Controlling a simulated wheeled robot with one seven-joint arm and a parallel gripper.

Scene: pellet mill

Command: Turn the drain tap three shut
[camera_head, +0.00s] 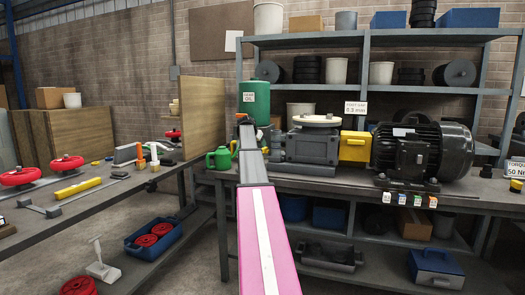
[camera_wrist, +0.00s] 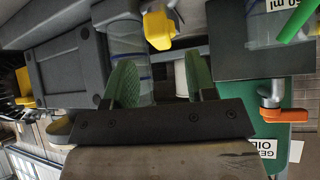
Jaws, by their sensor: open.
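I cannot make out which part is drain tap three; no number shows. In the wrist view, a yellow knob-like handle (camera_wrist: 160,27) stands at the top centre, beyond the fingertips and apart from them. A tap with an orange lever (camera_wrist: 272,114) sits at right on the green gear oil drum (camera_wrist: 288,142). The drum (camera_head: 255,101) stands on the bench in the head view. My gripper (camera_wrist: 161,82) is open, with its green finger pads apart and nothing held. In the head view, my pink arm reaches toward the gearbox's left side, where the gripper is hard to make out.
The grey gearbox (camera_head: 308,147) and black motor (camera_head: 422,152) fill the bench, joined by a yellow guard (camera_head: 354,146). A wooden panel (camera_head: 204,115) rises at the left table's edge. Floor shows between the tables.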

